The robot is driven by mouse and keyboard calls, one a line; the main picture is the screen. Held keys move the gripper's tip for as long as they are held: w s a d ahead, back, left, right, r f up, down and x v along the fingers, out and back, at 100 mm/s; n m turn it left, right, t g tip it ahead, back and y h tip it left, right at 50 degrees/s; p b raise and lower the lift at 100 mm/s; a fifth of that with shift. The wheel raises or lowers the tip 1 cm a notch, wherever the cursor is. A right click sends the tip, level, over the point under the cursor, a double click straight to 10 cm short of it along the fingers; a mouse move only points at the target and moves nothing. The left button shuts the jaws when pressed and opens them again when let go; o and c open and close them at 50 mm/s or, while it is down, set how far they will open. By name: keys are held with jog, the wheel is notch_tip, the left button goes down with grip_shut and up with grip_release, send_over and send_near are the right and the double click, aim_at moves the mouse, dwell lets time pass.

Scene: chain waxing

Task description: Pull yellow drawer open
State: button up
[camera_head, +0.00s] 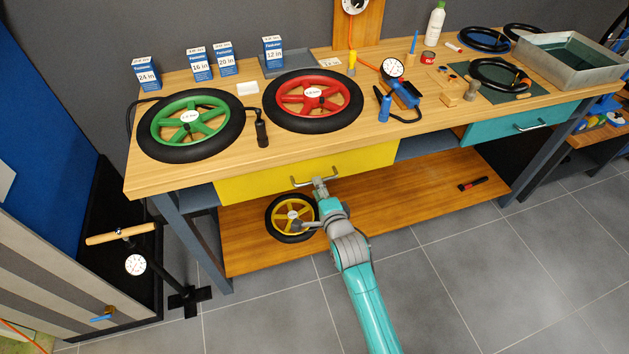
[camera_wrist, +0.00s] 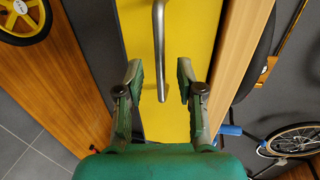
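The yellow drawer (camera_head: 250,183) is under the front edge of the workbench and looks closed, its front about level with the bench edge. Its metal bar handle (camera_head: 300,183) sticks out from the front. In the wrist view, the yellow front (camera_wrist: 136,20) fills the middle and the handle (camera_wrist: 159,45) runs down between my fingers. My gripper (camera_head: 319,183) is at the handle. In the wrist view my gripper (camera_wrist: 159,68) is open, one finger on each side of the bar with gaps on both sides. I cannot tell how deep the bar sits between them.
The workbench top (camera_head: 270,150) carries a green wheel (camera_head: 190,117) and a red wheel (camera_head: 313,95). A yellow wheel (camera_head: 291,217) is on the lower shelf (camera_head: 400,200) near my arm. A teal drawer (camera_head: 520,122) is at right. Floor in front is clear.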

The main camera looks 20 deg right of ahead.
jog(key=shift+x, duration=1.95)
grip_shut()
